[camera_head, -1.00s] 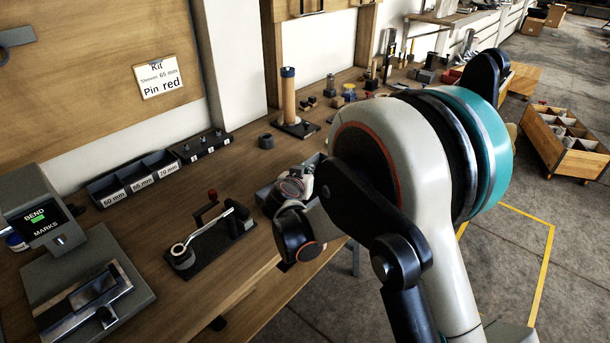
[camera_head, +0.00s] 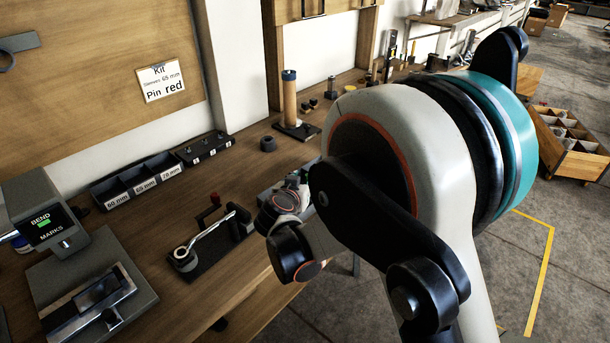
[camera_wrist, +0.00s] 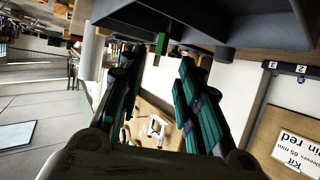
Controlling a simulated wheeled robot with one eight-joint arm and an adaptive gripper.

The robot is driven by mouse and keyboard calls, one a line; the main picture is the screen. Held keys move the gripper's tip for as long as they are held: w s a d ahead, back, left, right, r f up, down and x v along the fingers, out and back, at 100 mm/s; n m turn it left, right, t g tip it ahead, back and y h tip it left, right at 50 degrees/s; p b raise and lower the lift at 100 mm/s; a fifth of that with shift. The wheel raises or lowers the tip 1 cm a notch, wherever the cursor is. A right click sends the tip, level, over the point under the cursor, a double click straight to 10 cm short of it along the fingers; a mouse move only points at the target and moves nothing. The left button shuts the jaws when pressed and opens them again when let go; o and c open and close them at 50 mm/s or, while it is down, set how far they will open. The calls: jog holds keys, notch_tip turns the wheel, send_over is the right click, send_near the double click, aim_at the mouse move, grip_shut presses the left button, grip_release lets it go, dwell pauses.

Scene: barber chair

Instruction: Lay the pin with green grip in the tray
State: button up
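A small green piece (camera_wrist: 161,43), which looks like the green grip, shows in the wrist view at the edge of a dark grey body (camera_wrist: 235,22). The rest of the pin cannot be made out. My gripper (camera_wrist: 160,65) is open; its two teal-padded fingers stand apart on either side of the green piece, with visible gaps. In the head view my wrist hides the gripper and the pin. A grey box-like edge (camera_head: 268,193), possibly the tray, shows partly behind my wrist.
On the bench are a bending fixture with a crank (camera_head: 212,240), labelled sleeve bins (camera_head: 145,180), a numbered black rack (camera_head: 203,149), a post on a base (camera_head: 290,100) and a bend-marks machine (camera_head: 90,290). A kit sign (camera_head: 161,80) hangs on the board.

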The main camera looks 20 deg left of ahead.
jog(key=p+v, duration=0.1)
jog(key=v, duration=0.5)
jog(key=shift+s, duration=0.25)
